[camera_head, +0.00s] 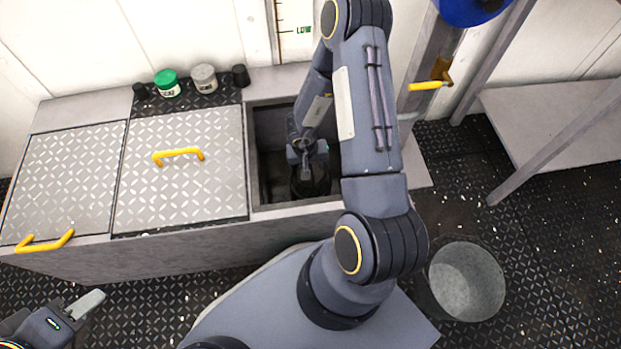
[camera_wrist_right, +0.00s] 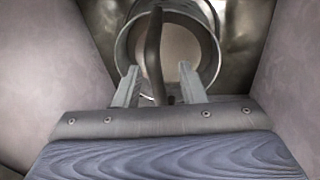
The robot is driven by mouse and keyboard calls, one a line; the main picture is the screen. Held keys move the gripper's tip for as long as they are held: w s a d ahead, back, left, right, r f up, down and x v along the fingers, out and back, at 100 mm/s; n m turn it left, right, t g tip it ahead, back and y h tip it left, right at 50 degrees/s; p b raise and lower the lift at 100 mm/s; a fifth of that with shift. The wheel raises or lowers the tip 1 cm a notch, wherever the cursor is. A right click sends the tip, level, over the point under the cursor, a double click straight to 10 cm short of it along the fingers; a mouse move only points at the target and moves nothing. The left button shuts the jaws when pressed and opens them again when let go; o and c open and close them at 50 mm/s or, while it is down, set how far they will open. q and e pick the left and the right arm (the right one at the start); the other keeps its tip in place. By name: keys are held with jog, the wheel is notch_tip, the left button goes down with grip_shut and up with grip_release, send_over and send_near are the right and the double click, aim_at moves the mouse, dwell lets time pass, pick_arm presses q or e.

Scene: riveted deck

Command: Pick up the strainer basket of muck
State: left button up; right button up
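The strainer basket (camera_wrist_right: 206,45) is a round metal-rimmed cup with pale brown content and a dark upright handle (camera_wrist_right: 153,55). It sits down in the open well of the bench, where it shows as a dark shape (camera_head: 316,184) partly hidden by my right arm. My right gripper (camera_wrist_right: 160,88) reaches into the well just at the basket. Its two fingers are apart, with the handle's lower part between them and a gap on each side. My left gripper (camera_head: 86,304) is at the lower left, away from the bench; its finger gap is not clear.
The well's walls (camera_head: 268,150) stand close around my right gripper. Closed tread-plate lids (camera_head: 190,195) with yellow handles lie left of it. Jars (camera_head: 168,84) stand behind. A grey bucket (camera_head: 465,282) stands on the floor at right. A yellow-handled valve (camera_head: 428,86) is on a pipe.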

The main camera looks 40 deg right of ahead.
grip_shut()
dwell(1.3)
